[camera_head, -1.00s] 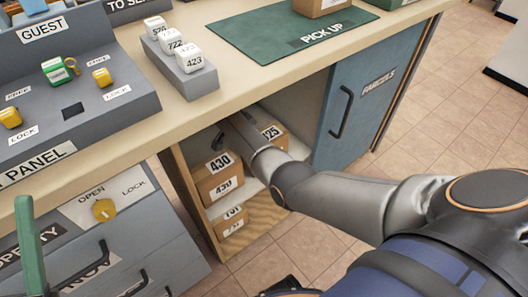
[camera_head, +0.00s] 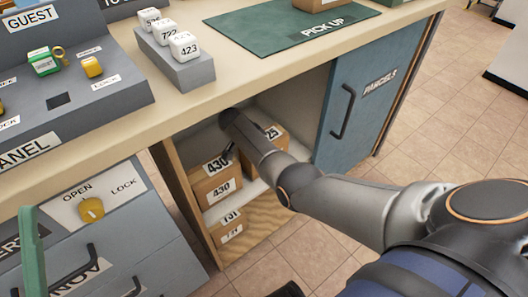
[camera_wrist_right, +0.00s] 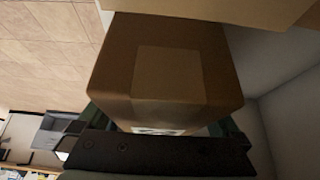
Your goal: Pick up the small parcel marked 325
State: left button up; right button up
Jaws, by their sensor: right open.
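The parcel marked 325 (camera_head: 274,137) is a brown box with a white label on the upper shelf of the open compartment; "25" shows past my right arm, which hides part of it. My right gripper reaches into that compartment beside it; its fingertips are hard to make out in the head view. In the right wrist view the open jaws (camera_wrist_right: 165,125) have a brown box (camera_wrist_right: 180,75) between them, with dark green fingers at its two sides. Its label is cut off and unreadable there, and I cannot tell whether the fingers touch it.
A parcel marked 430 (camera_head: 214,185) stands left on the same shelf, with one marked 731 (camera_head: 228,226) below. The counter edge overhangs the compartment. The blue PARCELS door (camera_head: 375,90) is at its right. A green mat (camera_head: 260,30) lies on the counter.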

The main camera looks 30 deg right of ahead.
jog(key=shift+f, duration=0.25)
jog(key=shift+c, duration=0.4)
grip_shut()
dwell(0.6)
